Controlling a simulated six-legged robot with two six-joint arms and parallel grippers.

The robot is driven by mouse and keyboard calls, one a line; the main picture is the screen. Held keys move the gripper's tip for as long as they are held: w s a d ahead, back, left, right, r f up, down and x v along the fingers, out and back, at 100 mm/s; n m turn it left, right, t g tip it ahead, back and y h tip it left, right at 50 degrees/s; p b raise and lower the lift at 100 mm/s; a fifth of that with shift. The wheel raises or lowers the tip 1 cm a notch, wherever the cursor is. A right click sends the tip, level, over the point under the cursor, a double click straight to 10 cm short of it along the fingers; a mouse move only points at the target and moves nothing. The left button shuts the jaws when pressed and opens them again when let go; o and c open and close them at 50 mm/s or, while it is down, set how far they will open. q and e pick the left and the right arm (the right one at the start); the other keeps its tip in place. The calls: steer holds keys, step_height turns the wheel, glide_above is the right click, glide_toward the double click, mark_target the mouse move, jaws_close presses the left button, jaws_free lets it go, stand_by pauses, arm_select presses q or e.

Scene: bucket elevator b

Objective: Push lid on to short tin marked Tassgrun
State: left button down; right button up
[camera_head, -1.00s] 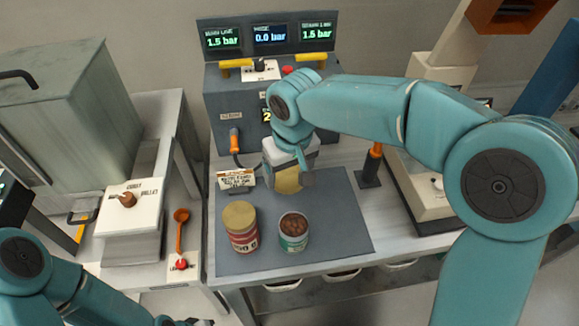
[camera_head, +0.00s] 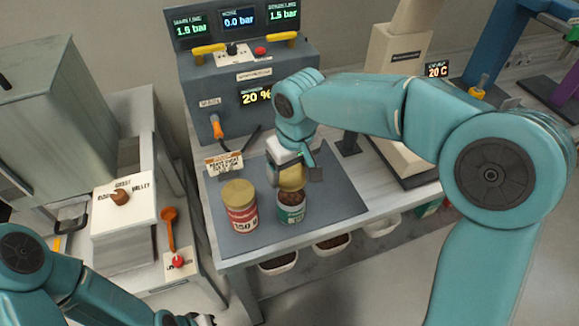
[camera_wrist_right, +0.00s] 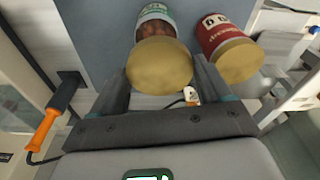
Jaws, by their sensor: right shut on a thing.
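A short green-and-white tin (camera_head: 291,213) stands upright on the grey mat, with brown contents showing in its open top. I cannot read its label. My right gripper (camera_head: 296,178) is shut on a round gold lid (camera_head: 291,181), held above the tin's far side. In the head view the lid overlaps the tin's far rim; I cannot tell whether they touch. In the right wrist view the lid (camera_wrist_right: 160,66) sits between the fingers, with the green tin (camera_wrist_right: 155,18) just beyond it. My left gripper (camera_head: 190,319) is at the bottom edge, mostly cut off.
A red tin with a gold lid (camera_head: 239,207) stands close left of the green tin. A small sign (camera_head: 224,164) stands on the mat (camera_head: 335,195) behind it. A grey machine with gauges (camera_head: 230,85) rises behind. The mat's right part is clear.

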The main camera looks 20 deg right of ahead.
mark_target(292, 173)
steer(key=shift+w+d+f, duration=0.15)
steer(key=shift+d+f, duration=0.15)
steer(key=shift+f, duration=0.3)
steer(key=shift+f+b, duration=0.35)
steer(key=shift+b, duration=0.2)
steer(key=shift+a+f+b, duration=0.15)
steer(key=shift+f+b, duration=0.5)
steer(key=shift+f, duration=0.1)
step_height(292, 173, down, 3)
steer(key=shift+r+b, duration=0.15)
steer(key=shift+b, duration=0.85)
steer(key=shift+f, duration=0.25)
steer(key=shift+f+b, duration=0.7)
steer(key=o, duration=1)
steer(key=shift+o, duration=0.2)
